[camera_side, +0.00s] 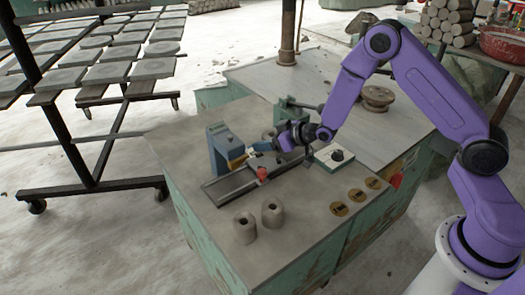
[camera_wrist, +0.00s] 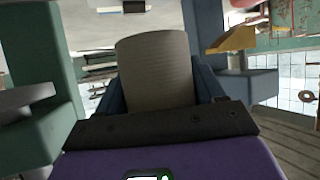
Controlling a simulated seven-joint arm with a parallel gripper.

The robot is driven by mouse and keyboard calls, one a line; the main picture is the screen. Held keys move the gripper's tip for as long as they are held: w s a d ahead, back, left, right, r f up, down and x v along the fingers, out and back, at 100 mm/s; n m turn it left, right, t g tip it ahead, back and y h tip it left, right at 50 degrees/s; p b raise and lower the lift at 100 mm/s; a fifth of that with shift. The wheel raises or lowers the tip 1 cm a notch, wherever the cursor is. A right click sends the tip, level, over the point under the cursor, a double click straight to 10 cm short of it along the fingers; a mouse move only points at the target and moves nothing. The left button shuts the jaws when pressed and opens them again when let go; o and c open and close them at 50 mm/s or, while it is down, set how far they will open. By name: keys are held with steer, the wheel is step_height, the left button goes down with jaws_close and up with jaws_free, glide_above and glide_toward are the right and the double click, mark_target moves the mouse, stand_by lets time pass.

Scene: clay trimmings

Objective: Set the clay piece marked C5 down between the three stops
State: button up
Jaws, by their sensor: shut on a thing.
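My gripper (camera_side: 262,147) is over the bench beside a blue upright block. In the wrist view a grey, ribbed, rounded clay piece (camera_wrist: 157,75) sits between its blue fingers, which are shut on it. No C5 mark is readable on it. In the side view I cannot clearly make out the held piece at the fingers. Two grey clay pieces with holes on top, a left one (camera_side: 244,228) and a right one (camera_side: 272,214), stand on the near bench. I cannot pick out the three stops with certainty.
The blue upright block (camera_side: 219,150) with a yellow part (camera_side: 237,160) stands close to my gripper. A dark rail (camera_side: 232,186) with a red knob (camera_side: 262,173) lies in front. A white plate with a black knob (camera_side: 337,155) and brass discs (camera_side: 356,195) lie right.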

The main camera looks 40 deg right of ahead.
mark_target(262, 160)
steer(key=shift+w+a+f, duration=0.15)
steer(key=shift+w+f, duration=0.8)
steer(key=shift+f, duration=1.7)
steer(key=shift+f, duration=0.15)
steer(key=o, duration=1.2)
